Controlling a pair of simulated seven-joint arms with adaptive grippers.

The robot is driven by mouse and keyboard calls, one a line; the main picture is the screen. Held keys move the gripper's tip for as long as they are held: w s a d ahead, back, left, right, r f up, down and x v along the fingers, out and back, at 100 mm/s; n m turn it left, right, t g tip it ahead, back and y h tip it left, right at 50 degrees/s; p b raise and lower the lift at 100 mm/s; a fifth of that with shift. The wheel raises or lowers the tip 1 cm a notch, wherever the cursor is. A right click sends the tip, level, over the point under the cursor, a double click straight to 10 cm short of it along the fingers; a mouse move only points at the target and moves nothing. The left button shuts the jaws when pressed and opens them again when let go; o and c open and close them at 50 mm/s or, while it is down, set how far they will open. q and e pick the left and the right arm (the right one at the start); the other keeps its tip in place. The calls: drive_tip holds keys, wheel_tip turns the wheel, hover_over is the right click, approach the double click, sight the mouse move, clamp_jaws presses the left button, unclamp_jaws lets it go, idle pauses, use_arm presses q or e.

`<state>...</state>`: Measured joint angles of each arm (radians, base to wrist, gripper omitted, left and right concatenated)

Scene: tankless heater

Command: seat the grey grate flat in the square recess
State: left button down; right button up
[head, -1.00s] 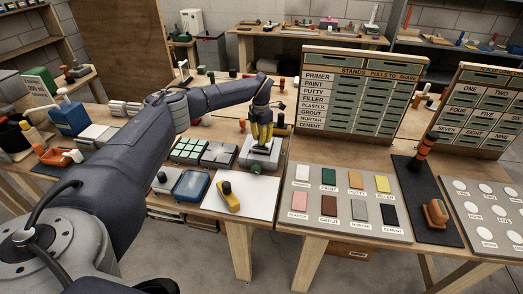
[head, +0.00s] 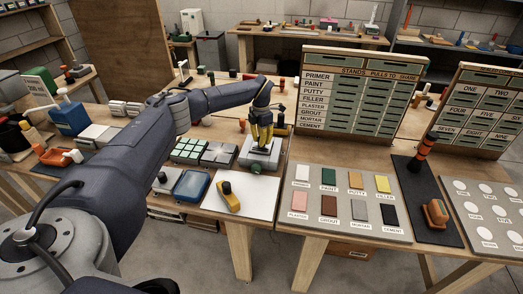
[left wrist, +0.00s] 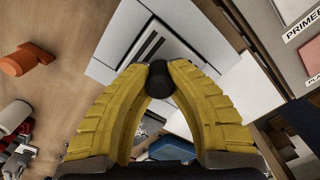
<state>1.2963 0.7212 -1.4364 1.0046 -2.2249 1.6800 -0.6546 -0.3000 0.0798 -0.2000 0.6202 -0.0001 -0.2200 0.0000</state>
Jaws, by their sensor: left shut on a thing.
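My left gripper (head: 263,135), with yellow fingers, points down over the pale square block (head: 244,157) at the back of the workbench. In the left wrist view its fingertips (left wrist: 160,75) are closed on a black knob (left wrist: 159,84). The grey grate (left wrist: 150,45), with dark slots, shows just beyond the knob, over the pale block (left wrist: 110,42). The fingers and knob hide part of the grate and most of the recess edge. I cannot tell whether the grate lies flat or is slightly raised. My right gripper is not in view.
A green-tiled pad (head: 189,151), a grey panel (head: 219,154) and a blue tray (head: 191,185) stand left of the block. A yellow tool (head: 229,199) lies on a white sheet in front. A tall label board (head: 358,105) stands close on the right.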

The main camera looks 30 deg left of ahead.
use_arm(q)
drive_tip(key=shift+f, duration=0.55)
idle(0.5)
drive_tip(key=c, duration=1.3)
unclamp_jaws()
drive_tip(key=shift+r, duration=0.1)
wheel_tip(320, 180, up, 12)
drive_tip(key=shift+s+f, duration=0.1)
drive_tip(key=shift+s, duration=0.05)
